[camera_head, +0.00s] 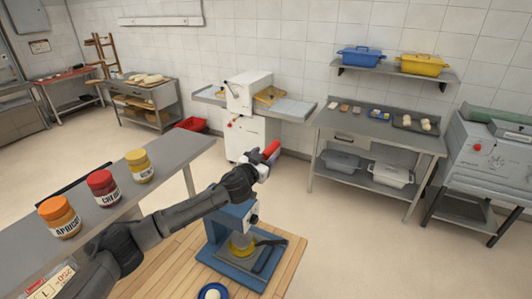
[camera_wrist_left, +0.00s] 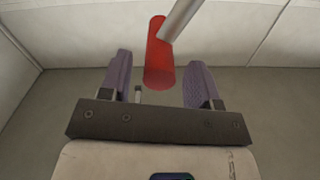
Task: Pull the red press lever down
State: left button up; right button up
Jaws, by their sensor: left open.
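The red press lever (camera_head: 271,149) is a red grip that shows just beyond my left gripper (camera_head: 262,165) in the head view. In the left wrist view the red grip (camera_wrist_left: 158,62) sits on a grey metal rod, between the two purple fingers of my left gripper (camera_wrist_left: 160,72). The fingers are open, with a gap on both sides of the grip. The blue press (camera_head: 213,228) stands below on a wooden table, partly hidden by my left arm. My right gripper is not in view.
A grey shelf (camera_head: 100,216) at the left carries an orange jar (camera_head: 59,216), a red jar (camera_head: 103,188) and a yellow jar (camera_head: 139,165). A small round white piece (camera_head: 212,292) lies at the wooden table's front (camera_head: 180,280). Open floor lies beyond, before the back counters.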

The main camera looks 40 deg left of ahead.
pick_arm(q)
jog(key=shift+x, duration=0.75)
jog(key=shift+c, duration=0.4)
grip_shut()
